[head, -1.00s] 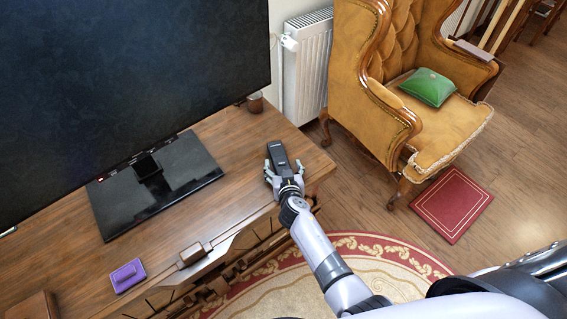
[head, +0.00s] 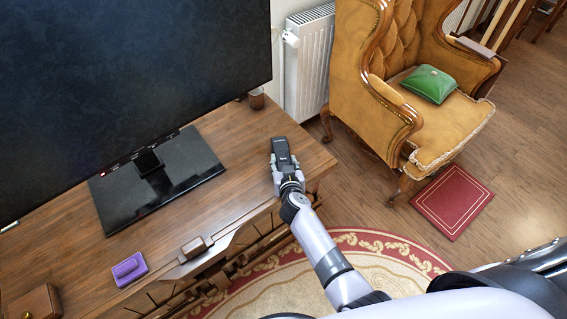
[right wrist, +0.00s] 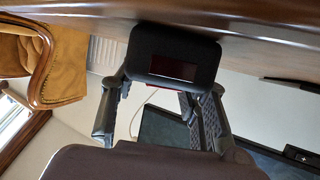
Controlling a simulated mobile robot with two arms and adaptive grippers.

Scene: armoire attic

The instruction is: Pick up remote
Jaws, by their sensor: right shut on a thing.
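The remote (head: 281,151) is dark and oblong, at the right end of the wooden TV cabinet. My right gripper (head: 284,168) is shut on it, with a finger along each side. In the right wrist view the remote's dark end (right wrist: 173,57) with a reddish window faces the camera, between the fingers of my right gripper (right wrist: 160,95). The remote is close to the cabinet top; I cannot tell whether it still touches it. My left gripper is not in view.
A large TV on a black base (head: 165,190) stands on the cabinet (head: 235,140). A purple item (head: 129,269) and a small brown box (head: 194,248) lie near its front edge.

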